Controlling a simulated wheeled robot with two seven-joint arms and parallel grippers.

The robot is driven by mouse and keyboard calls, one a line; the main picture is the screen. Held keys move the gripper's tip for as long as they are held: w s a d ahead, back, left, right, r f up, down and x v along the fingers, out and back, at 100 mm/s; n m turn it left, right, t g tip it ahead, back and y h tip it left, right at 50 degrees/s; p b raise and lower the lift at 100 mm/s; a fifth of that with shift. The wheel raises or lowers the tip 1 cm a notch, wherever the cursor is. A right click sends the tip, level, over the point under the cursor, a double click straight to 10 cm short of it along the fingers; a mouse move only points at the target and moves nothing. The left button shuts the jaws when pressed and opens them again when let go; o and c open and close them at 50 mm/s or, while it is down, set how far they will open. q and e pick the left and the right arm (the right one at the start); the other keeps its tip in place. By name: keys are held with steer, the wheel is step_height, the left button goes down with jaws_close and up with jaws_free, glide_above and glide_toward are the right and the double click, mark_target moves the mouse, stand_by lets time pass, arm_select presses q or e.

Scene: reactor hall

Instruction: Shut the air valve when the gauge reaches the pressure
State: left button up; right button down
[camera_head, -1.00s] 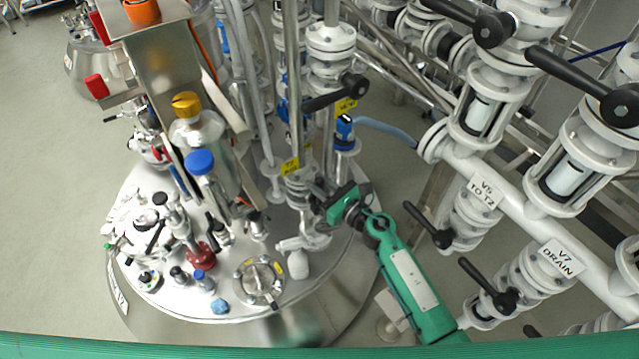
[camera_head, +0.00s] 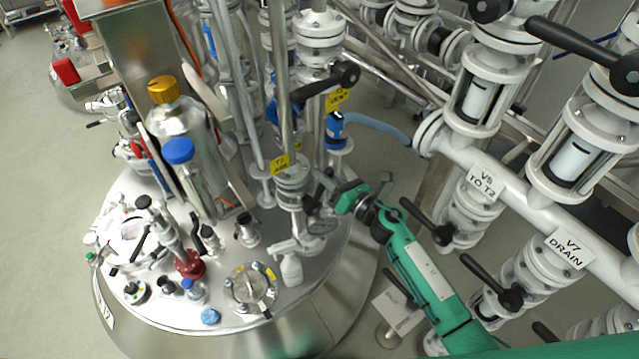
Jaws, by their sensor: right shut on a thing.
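My right gripper (camera_head: 322,192) reaches in from the lower right, on the end of my green arm. It is at the white valve fitting (camera_head: 291,186) on the steel reactor lid, under a small yellow tag (camera_head: 280,164) too small to read. Its dark fingers are shut on what seems to be this valve's handle, mostly hidden by the fingers. A pale round face (camera_head: 319,224) just below the gripper may be the gauge; no reading is legible. My left gripper is not in view.
Steel pipes rise behind.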

steer(key=shift+w+d+f+m, duration=0.25)
steer(key=shift+d+f+m, duration=0.1)
steer(key=shift+d+m, duration=0.1)
steer(key=shift+w+d+f+m+b, duration=0.15)
steer(key=shift+m+b, duration=0.1)
steer(key=shift+b, duration=0.25)
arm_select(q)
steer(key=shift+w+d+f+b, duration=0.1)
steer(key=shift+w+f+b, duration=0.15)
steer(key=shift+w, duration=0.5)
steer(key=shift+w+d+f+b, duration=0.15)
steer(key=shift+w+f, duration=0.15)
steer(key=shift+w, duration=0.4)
arm_select(e)
steer(key=shift+w+d+f+m+t, duration=0.25)
steer(key=shift+d+m+t, duration=0.15)
steer(key=shift+m, duration=0.3)
steer(key=c, duration=1.3)
jaws_free()
steer(key=shift+s, duration=0.1)
